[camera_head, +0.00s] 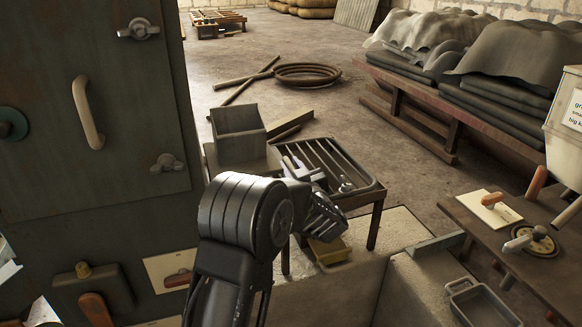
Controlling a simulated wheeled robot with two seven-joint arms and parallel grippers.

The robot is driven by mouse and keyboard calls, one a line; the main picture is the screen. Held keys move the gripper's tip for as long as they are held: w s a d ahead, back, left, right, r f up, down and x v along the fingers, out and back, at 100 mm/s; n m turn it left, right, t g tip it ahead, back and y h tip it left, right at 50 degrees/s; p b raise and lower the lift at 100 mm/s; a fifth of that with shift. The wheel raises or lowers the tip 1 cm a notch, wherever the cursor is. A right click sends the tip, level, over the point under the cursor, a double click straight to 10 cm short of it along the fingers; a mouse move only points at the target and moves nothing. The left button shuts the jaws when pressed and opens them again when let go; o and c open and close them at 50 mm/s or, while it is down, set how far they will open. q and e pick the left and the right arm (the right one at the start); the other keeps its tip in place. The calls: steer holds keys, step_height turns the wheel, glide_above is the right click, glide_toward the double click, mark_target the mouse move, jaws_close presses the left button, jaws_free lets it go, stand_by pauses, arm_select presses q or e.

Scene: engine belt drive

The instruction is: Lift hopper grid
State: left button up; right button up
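A dark slatted grid (325,157) lies in a raised frame on legs near the middle of the head view. Its bars run lengthwise, with gaps between them. My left arm comes up from the bottom and bends toward it. My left gripper (308,173) is at the near left part of the grid, over or against the bars. The fingers are small and partly hidden, so I cannot tell whether they touch or hold a bar. A small metal knob (346,187) shows at the grid's near side. My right gripper is out of view.
A grey open box (238,133) stands left of the grid. A dark cabinet (95,120) with a handle fills the left. A yellow block (329,251) lies below my wrist. A bench (515,235) with handled tools is at right. Floor behind the grid is mostly open.

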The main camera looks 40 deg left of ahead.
arm_select(q)
jaws_close()
stand_by(1.1)
